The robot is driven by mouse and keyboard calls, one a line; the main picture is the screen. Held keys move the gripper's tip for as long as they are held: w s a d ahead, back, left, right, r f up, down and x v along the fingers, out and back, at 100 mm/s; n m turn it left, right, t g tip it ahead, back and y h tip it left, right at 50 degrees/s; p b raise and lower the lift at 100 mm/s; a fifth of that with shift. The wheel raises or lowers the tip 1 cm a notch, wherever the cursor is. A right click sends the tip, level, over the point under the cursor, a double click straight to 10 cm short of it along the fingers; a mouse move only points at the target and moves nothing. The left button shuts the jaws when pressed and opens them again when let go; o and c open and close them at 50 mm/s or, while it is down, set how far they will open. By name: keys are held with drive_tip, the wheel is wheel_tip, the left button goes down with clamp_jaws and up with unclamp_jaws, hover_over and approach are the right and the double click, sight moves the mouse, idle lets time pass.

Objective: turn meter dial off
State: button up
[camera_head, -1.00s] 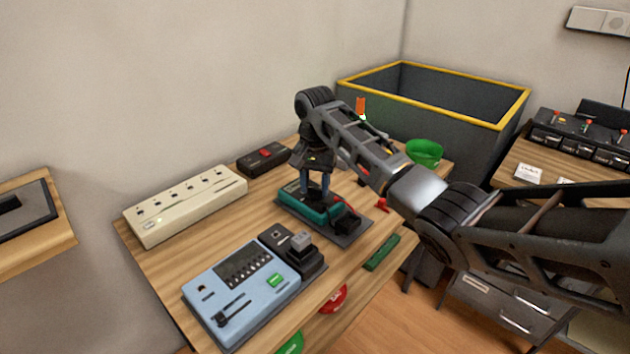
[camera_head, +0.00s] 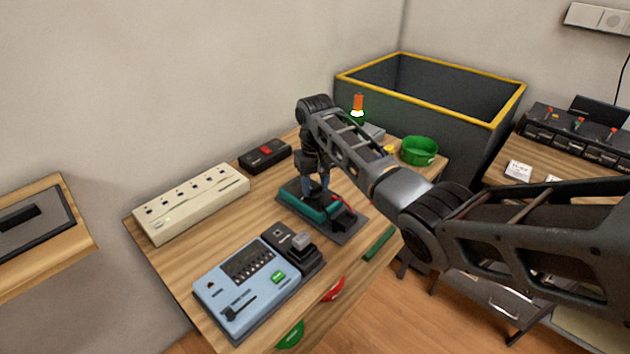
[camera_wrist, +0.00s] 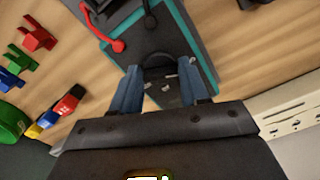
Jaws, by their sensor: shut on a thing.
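The meter (camera_head: 295,205) is a teal and dark device lying on a dark mat on the wooden table. It also shows in the wrist view (camera_wrist: 184,32). My gripper (camera_head: 317,192) points down over it, and its blue fingers are shut on the meter's dark round dial (camera_wrist: 160,70). The fingers stand on either side of the dial in the wrist view. The dial's pointer and the markings around it are mostly hidden by the gripper. A red lead (camera_wrist: 105,38) runs to the meter's end.
A light blue tester (camera_head: 235,292) stands at the front of the table, and a cream power strip (camera_head: 190,205) at the left. A black box with a red switch (camera_head: 265,154) and a green bowl (camera_head: 419,151) are farther back. A yellow-rimmed bin (camera_head: 440,95) stands behind.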

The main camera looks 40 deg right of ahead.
sight(315, 189)
idle(0.4)
drive_tip(key=o, duration=1.1)
drive_tip(key=shift+c, duration=0.2)
drive_tip(key=shift+r, duration=3.9)
